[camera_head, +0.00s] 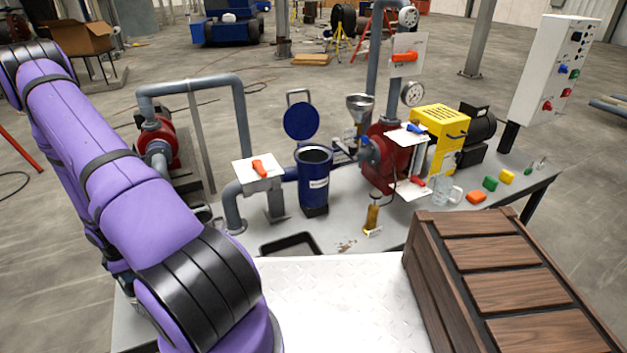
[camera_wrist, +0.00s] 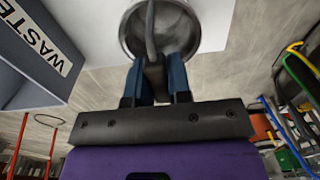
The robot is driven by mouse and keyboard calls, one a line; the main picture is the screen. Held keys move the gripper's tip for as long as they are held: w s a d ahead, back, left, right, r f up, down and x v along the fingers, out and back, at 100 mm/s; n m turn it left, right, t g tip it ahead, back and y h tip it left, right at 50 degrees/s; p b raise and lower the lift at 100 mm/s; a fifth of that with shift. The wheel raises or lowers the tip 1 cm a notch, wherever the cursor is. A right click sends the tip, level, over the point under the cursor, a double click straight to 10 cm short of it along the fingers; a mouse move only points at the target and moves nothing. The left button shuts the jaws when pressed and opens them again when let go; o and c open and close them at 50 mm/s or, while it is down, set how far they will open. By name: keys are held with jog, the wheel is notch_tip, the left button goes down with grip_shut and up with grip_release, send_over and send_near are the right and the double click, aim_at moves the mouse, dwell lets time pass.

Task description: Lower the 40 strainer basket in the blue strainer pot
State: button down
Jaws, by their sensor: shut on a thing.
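In the wrist view my gripper (camera_wrist: 162,75) is shut on the handle of a round metal strainer basket (camera_wrist: 133,38), seen from above; its number is not readable. The basket hangs beyond the fingertips in front of a pale surface. In the head view the blue strainer pot (camera_head: 314,190) stands upright on the grey bench, its top open. Its round blue lid (camera_head: 299,120) is raised behind it. My gripper and the basket are not in the head view, and the pot's inside looks dark.
A white plate with an orange handle (camera_head: 258,170) stands left of the pot, a red pump (camera_head: 385,165) to its right. A black tray (camera_head: 290,245) lies in front. A wooden crate (camera_head: 500,270) stands front right. A waste bin (camera_wrist: 35,55) is at the wrist view's left.

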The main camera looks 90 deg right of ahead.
jog(key=shift+r, duration=0.1)
jog(key=shift+r, duration=4.35)
